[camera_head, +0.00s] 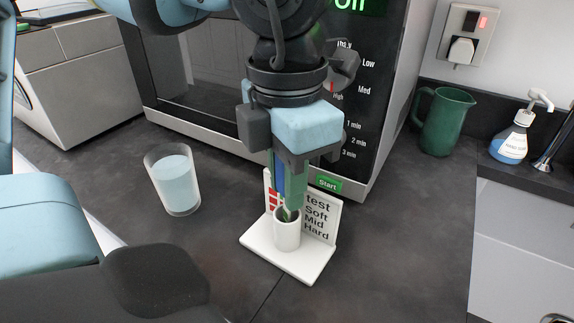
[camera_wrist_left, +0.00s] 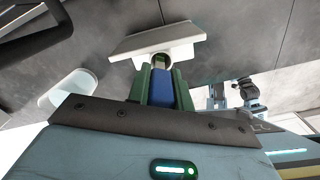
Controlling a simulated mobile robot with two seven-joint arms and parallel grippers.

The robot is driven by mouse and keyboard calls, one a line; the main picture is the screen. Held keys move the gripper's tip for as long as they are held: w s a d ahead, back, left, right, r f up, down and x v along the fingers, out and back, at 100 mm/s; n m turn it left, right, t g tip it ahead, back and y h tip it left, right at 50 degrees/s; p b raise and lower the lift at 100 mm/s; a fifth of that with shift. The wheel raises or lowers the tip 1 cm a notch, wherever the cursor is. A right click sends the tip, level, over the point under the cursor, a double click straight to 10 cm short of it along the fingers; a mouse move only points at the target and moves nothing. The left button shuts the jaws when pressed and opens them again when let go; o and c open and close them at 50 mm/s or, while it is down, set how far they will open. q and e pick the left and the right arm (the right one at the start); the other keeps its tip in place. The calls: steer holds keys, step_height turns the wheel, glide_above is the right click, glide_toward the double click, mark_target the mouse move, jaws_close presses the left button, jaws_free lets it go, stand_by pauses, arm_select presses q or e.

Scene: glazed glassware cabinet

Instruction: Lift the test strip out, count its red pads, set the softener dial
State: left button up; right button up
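A small white cup (camera_head: 287,236) stands upright on a white base plate (camera_head: 312,262). It also shows in the left wrist view (camera_wrist_left: 184,53). A white card (camera_head: 322,216) behind it reads "test Soft Mid Hard" and has red patches, partly hidden. My left gripper (camera_head: 287,205) points down with its green fingers at the cup's mouth. Something blue (camera_wrist_left: 161,88) fills the space between the fingers, and a narrow green piece shows in the cup mouth. Whether the fingers press on a strip I cannot tell. No pads can be counted and I cannot make out a softener dial. My right gripper is not clearly in view.
A glass of pale liquid (camera_head: 174,182) stands left of the cup. A microwave-like appliance (camera_head: 372,95) with a dial and green Start button is close behind the gripper. A green jug (camera_head: 445,122) and a soap bottle (camera_head: 511,143) stand right. The counter right of the base is clear.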

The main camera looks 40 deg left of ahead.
arm_select(q)
jaws_close()
steer(key=shift+r, duration=0.15)
step_height(320, 180, up, 10)
steer(key=shift+f+p, duration=0.1)
steer(key=shift+p, duration=0.4)
